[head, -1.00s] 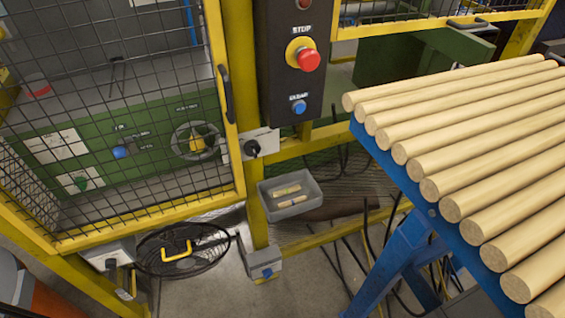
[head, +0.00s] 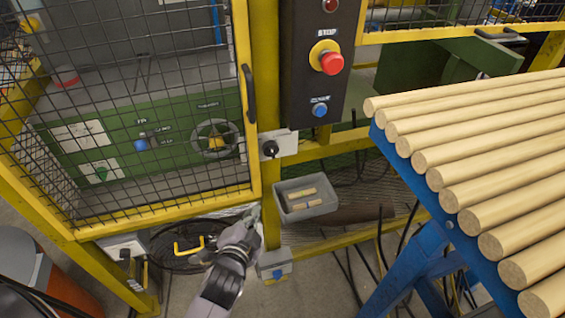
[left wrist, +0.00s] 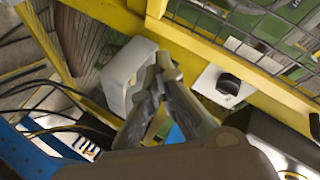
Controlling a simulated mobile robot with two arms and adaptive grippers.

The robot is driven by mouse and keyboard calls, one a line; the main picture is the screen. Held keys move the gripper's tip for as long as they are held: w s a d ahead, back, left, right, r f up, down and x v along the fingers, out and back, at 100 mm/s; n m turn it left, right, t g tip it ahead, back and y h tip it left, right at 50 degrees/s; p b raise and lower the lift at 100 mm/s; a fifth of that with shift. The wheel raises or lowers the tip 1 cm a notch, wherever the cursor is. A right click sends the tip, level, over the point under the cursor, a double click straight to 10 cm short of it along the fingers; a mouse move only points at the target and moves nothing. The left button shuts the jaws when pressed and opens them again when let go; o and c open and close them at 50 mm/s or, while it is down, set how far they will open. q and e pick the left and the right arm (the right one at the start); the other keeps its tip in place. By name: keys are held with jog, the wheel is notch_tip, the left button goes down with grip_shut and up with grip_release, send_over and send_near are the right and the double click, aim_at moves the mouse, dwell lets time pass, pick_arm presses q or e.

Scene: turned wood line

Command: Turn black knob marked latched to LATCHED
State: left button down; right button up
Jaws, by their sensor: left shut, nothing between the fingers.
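The black knob (head: 270,148) sits on a light grey plate on the yellow post, right beside the mesh door. The left wrist view also shows a black knob (left wrist: 229,84) on a pale plate, to the right of the fingers. Any lettering on the plate is too small to read. My left gripper (head: 254,214) is shut and empty, below the knob and apart from it, left of the grey bin. Its closed fingers show in the left wrist view (left wrist: 164,72). My right gripper is in neither view.
A grey bin (head: 311,212) with small wood pieces hangs right of the post. A dark panel with a red stop button (head: 332,63) stands above the knob. The mesh door's black handle (head: 248,93) is close by. A blue rack (head: 404,168) of wood rods fills the right.

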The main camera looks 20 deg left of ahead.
aim_at(271, 150)
pick_arm(q)
jog(key=w+d+r+m+t+h, duration=0.3)
jog(key=w+d+r+m+t, duration=0.2)
jog(key=d+r+m, duration=0.25)
jog(key=w+r+p, duration=0.2)
jog(key=w, duration=0.8)
jog(key=shift+t, duration=0.3)
jog(key=s+a, duration=0.1)
jog(key=s+a+f, duration=0.1)
jog(key=a, duration=0.1)
jog(key=shift+s+a+f+p, duration=0.15)
jog(key=shift+s+a+p, duration=0.1)
jog(key=shift+s+p, duration=0.15)
